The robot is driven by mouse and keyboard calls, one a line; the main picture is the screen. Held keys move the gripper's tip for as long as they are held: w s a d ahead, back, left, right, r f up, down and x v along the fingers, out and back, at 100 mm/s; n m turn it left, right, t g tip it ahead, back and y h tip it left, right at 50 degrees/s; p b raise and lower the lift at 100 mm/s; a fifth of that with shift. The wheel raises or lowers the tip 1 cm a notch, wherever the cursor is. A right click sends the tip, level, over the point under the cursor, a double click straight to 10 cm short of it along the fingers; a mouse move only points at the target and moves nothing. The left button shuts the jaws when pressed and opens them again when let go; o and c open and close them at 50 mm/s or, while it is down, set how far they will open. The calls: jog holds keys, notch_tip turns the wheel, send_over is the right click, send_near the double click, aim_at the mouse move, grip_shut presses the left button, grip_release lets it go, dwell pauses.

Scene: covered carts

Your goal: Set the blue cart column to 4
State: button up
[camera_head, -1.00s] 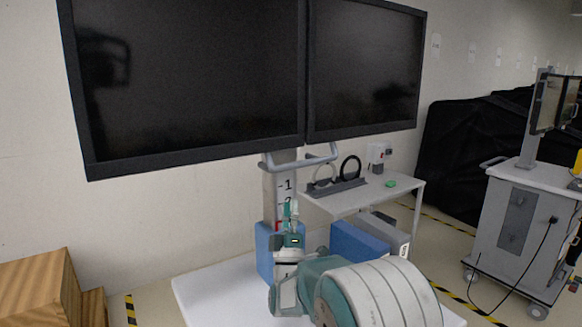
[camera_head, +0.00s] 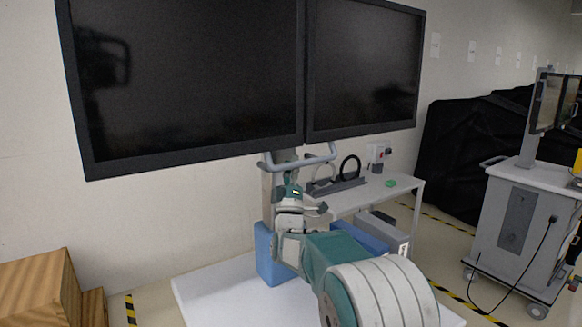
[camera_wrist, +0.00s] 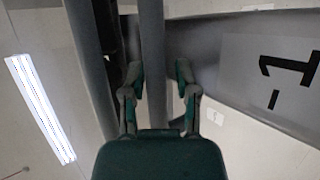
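The blue cart has a grey column (camera_head: 267,195) rising from a blue block (camera_head: 268,255), with two large dark monitors on top. A grey-blue handle bar (camera_head: 318,159) runs below the monitors. My gripper (camera_head: 291,174) is just below the handle, in front of the column, and hides most of the scale. In the wrist view, my gripper (camera_wrist: 156,75) is open, with one green finger on each side of a grey bar (camera_wrist: 152,45). Contact with the bar cannot be told. The column's label (camera_wrist: 272,72) shows a "1" mark at the right.
A side table (camera_head: 345,200) with a dark holder and a green item stands right of the column. A second cart (camera_head: 512,220) with a cable is at the far right. A wooden box (camera_head: 38,290) sits at lower left. A white platform (camera_head: 215,295) lies under the cart.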

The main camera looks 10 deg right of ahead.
grip_shut()
notch_tip(320, 180, up, 5)
jog(key=shift+r, duration=0.1)
grip_release()
jog(key=v, duration=1.2)
jog(key=shift+a, duration=0.1)
